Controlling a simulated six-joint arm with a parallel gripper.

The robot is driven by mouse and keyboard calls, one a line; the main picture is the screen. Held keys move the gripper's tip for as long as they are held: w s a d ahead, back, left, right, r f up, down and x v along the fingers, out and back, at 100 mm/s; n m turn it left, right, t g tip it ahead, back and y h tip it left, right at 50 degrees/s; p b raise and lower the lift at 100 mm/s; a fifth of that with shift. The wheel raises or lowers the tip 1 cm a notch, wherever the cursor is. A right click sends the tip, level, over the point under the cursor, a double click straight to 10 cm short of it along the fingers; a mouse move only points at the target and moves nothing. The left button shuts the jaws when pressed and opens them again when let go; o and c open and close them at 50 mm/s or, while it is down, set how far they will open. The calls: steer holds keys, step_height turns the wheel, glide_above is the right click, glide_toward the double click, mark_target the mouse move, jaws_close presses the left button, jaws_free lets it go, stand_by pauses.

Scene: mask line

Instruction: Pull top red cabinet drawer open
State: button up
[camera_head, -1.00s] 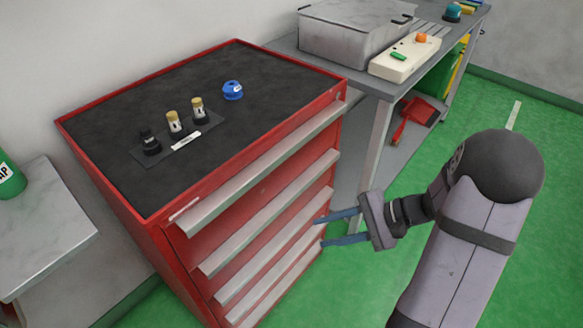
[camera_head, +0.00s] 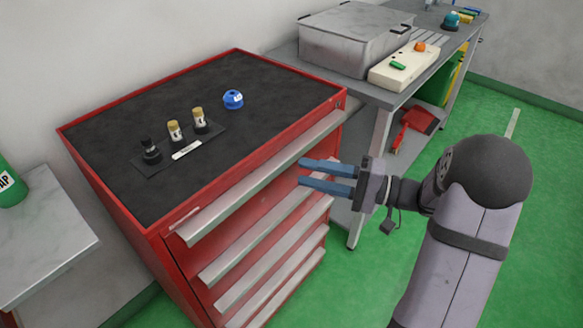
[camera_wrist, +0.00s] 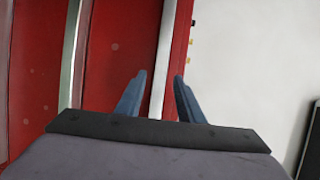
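The red cabinet (camera_head: 155,242) has several drawers with long pale handles. The top drawer's handle (camera_head: 262,180) runs just under the black top, and the drawer looks shut. My gripper (camera_head: 301,172) is open and empty, its blue fingers pointing at the cabinet front near the right end, below the top handle in the head view. In the wrist view, the pale top handle (camera_wrist: 163,60) shows between my two open fingertips (camera_wrist: 160,80). I cannot tell whether the fingers reach around it; no contact is visible.
On the cabinet top are a blue round part (camera_head: 233,99) and a dark plate (camera_head: 205,137) with small cylinders. A grey bench (camera_head: 352,88) with a metal box (camera_head: 355,42) stands at the right. Green floor (camera_head: 545,200) is free at the right.

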mark_target(284, 168)
steer(key=shift+p+x, duration=0.3)
steer(key=shift+x, duration=2.2)
jaws_close()
